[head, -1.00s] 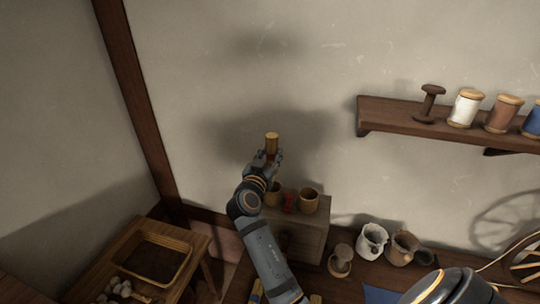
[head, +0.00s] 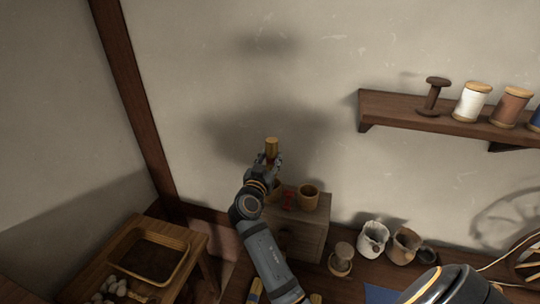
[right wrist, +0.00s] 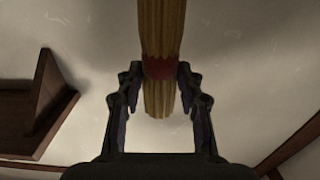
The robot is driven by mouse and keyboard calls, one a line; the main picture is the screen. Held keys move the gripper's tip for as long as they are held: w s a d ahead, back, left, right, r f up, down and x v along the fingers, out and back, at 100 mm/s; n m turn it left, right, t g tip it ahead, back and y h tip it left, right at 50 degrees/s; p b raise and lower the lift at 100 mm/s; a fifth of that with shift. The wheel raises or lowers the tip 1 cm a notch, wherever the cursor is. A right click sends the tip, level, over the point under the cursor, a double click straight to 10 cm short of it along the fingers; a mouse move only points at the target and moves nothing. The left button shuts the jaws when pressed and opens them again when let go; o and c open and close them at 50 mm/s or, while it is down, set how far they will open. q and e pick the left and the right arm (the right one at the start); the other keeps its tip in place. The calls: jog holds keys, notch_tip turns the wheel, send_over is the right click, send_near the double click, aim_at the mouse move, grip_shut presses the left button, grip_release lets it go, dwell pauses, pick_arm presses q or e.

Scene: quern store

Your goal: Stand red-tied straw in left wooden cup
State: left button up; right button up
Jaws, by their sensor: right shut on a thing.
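My right gripper (head: 270,162) is shut on the red-tied straw (head: 272,147), a yellow upright bundle. In the right wrist view the straw (right wrist: 160,30) stands between the two fingers (right wrist: 157,82), which close on it at the red tie (right wrist: 160,67). The gripper holds it above the back of a small wooden chest (head: 305,238). The left wooden cup (head: 276,190) on the chest top is mostly hidden behind my gripper and arm. The right wooden cup (head: 308,197) stands clear on the chest. My left gripper is not in view.
A small red object (head: 289,200) stands between the cups. Jugs (head: 373,238) and a lidded pot (head: 341,259) stand right of the chest. A wall shelf (head: 400,111) with spools is at upper right. A wooden tray (head: 183,268) lies at lower left.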

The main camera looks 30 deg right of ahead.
jog(key=shift+f+b, duration=0.3)
jog(key=shift+f, duration=0.65)
notch_tip(320, 180, down, 6)
jog(key=b, duration=0.6)
jog(key=shift+r, duration=0.25)
jog(key=o, duration=1.2)
notch_tip(320, 180, up, 10)
jog(key=shift+r, duration=0.1)
